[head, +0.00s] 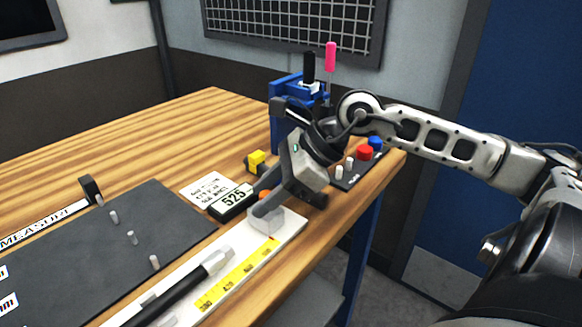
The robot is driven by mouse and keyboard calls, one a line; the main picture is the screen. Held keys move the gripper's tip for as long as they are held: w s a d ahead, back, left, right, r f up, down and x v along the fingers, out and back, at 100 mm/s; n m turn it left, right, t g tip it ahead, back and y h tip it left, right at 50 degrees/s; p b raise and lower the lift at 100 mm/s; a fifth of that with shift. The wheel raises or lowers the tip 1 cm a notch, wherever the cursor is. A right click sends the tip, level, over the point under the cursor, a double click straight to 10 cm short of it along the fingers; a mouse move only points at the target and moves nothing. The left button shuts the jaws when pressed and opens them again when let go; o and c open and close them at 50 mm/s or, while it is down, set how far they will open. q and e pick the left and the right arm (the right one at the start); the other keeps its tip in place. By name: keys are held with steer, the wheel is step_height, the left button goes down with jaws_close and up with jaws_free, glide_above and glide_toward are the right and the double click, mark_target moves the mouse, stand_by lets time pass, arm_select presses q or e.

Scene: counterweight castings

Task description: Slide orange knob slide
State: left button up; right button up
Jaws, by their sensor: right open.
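The orange knob (264,194) shows only as a small patch, mostly hidden behind my right gripper (265,208). My right gripper is open and angles down to the left, its fingers close around or beside the knob; I cannot tell whether they touch it. The knob sits near the far end of a white slide board (293,222) with a yellow printed scale (238,275). My left gripper is not in view.
A dark pegged plate (160,215) fills the left. Blue fixture (284,128), yellow block (257,158) and red button (365,152) stand behind. A black handled tool (180,288) lies in front.

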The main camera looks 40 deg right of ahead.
steer(key=shift+s+d+r, duration=0.3)
steer(key=shift+d+r, duration=0.05)
steer(key=shift+d, duration=0.1)
arm_select(q)
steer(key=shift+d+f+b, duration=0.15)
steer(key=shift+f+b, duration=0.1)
steer(key=shift+b, duration=0.75)
arm_select(e)
steer(key=v, duration=1.4)
steer(key=shift+r, duration=0.2)
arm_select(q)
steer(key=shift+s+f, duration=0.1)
arm_select(e)
steer(key=shift+s+d, duration=0.1)
steer(key=shift+s, duration=0.1)
